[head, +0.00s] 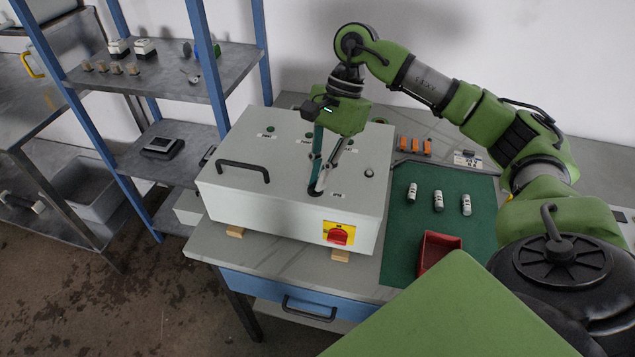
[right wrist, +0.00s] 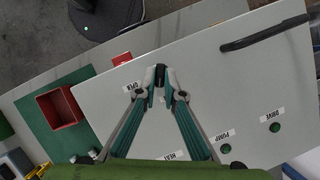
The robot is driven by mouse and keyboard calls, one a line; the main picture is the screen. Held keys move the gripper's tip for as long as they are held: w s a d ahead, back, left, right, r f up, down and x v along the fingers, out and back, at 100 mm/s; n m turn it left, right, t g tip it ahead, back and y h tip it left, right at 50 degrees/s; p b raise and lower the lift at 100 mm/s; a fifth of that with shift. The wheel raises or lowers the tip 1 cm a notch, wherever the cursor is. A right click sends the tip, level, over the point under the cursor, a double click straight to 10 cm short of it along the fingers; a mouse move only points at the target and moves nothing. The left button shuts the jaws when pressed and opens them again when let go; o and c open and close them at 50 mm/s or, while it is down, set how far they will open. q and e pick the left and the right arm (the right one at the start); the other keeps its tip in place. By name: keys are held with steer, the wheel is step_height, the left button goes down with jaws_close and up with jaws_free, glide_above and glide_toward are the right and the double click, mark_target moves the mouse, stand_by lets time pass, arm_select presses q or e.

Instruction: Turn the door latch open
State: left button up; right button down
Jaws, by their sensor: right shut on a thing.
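A light grey cabinet (head: 235,190) lies on the table with its panel door facing up. My right gripper (head: 317,188) reaches down from above to the near right part of the door, its fingertips at the door surface. In the right wrist view its fingertips (right wrist: 160,70) are close together, shut on the small dark door latch (right wrist: 160,82). The latch is mostly hidden by the fingers, so its turn angle is hard to tell. A label reading OPEN (right wrist: 133,87) is beside it. The door looks shut. My left gripper is not in view.
A black door handle (head: 243,166) stands up at the door's left. A red rotary switch (head: 338,234) on a yellow plate is on the cabinet's front. A green mat (head: 400,245) with white cylinders and a red bin (head: 437,250) lies to the right. Shelves (head: 235,65) stand left.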

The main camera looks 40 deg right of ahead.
steer(key=m+b, duration=0.1)
steer(key=m, duration=0.1)
steer(key=m+t+b, duration=0.1)
steer(key=b, duration=0.1)
steer(key=shift+s+f+m, duration=0.15)
steer(key=shift+f+m, duration=0.05)
steer(key=shift+m, duration=0.2)
steer(key=m+t+b, duration=0.1)
steer(key=m+b, duration=0.1)
steer(key=m, duration=0.1)
steer(key=shift+s+m+t, duration=0.15)
steer(key=shift+m+t, duration=0.15)
steer(key=shift+t, duration=0.1)
steer(key=shift+s+r+m+t+b, duration=0.1)
steer(key=shift+m+t+b, duration=0.4)
steer(key=shift+m+b, duration=0.5)
steer(key=shift+a+r+m+t+h, duration=0.15)
steer(key=shift+m+t+h, duration=0.35)
steer(key=shift+m, duration=1.1)
steer(key=c, duration=2.1)
jaws_free()
steer(key=shift+c, duration=0.2)
steer(key=shift+s, duration=0.1)
